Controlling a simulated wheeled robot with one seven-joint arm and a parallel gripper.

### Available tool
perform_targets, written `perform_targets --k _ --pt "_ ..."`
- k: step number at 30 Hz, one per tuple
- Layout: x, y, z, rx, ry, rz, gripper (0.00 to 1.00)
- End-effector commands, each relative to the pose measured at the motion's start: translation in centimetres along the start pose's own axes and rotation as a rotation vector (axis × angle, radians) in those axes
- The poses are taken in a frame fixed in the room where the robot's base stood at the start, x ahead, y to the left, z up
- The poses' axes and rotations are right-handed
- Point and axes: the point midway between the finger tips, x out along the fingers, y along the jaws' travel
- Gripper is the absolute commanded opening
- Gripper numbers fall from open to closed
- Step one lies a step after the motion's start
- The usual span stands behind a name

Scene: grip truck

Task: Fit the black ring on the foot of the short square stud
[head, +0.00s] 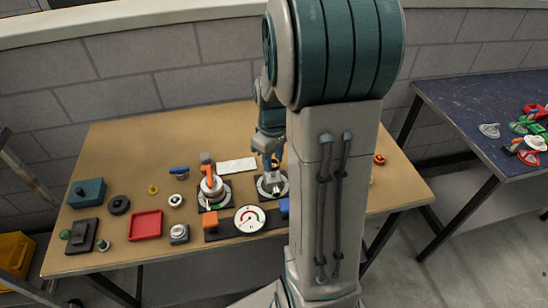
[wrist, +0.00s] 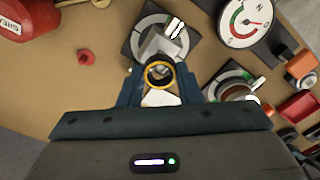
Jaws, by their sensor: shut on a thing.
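My gripper (head: 268,160) is over the right one of two round dials in the head view. A round black piece (head: 119,204), ring-like, lies on the left of the table, well away from my gripper. I cannot make out which piece is the short square stud.
A red tray (head: 145,225), a teal box (head: 86,192) and small parts lie on the left of the wooden table (head: 115,150). A second dial with an orange lever (head: 211,181) and a white gauge (head: 249,219) are close to my gripper. A red-capped piece (wrist: 86,57) stands nearby.

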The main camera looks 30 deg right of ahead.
Motion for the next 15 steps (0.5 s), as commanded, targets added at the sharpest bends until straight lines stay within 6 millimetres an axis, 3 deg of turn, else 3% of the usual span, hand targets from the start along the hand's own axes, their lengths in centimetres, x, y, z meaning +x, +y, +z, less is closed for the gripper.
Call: perform_targets --k 15 --pt "1.3 0.0 0.0 0.0 0.0 0.0 0.05"
